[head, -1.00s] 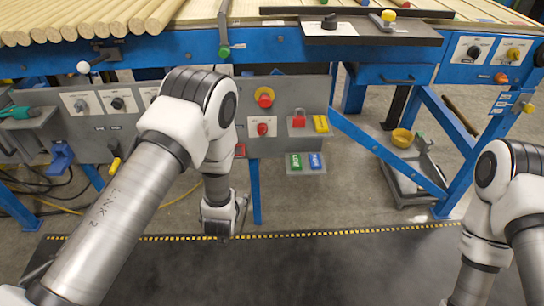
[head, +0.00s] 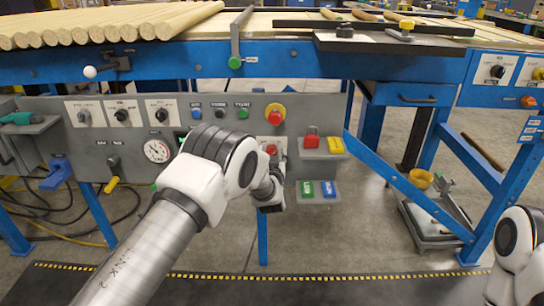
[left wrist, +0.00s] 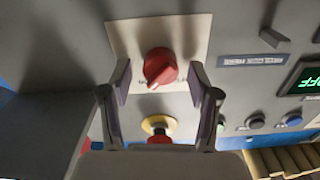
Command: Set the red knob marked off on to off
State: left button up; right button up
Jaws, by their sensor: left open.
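The red knob (left wrist: 160,66) sits on a pale label plate on the grey panel. In the left wrist view its white pointer mark is toward the lower left; the label text is too small to read. My left gripper (left wrist: 160,80) is open, with one finger on each side of the knob and a visible gap on both sides. I cannot tell how far the fingertips are from the panel. In the head view the red knob (head: 271,149) shows just past my left arm, which hides part of its plate. My right gripper is outside the views.
A red mushroom button on a yellow base (head: 275,114) is above the knob. A round gauge (head: 157,150) and several black knobs are to the left.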

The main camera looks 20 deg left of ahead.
pick_arm(q)
jog(key=c, duration=1.1)
jog(key=shift+c, duration=0.2)
jog(key=shift+n, duration=0.3)
jog(key=n, duration=0.3)
jog(key=shift+p, duration=0.3)
jog(key=n, duration=0.5)
jog(key=shift+a, duration=0.15)
jog(key=n, duration=0.4)
jog(key=shift+n, duration=0.3)
jog(key=n, duration=0.4)
jog(key=shift+s+f+n, duration=0.1)
jog(key=shift+f+n, duration=0.05)
jog(key=shift+n, duration=0.15)
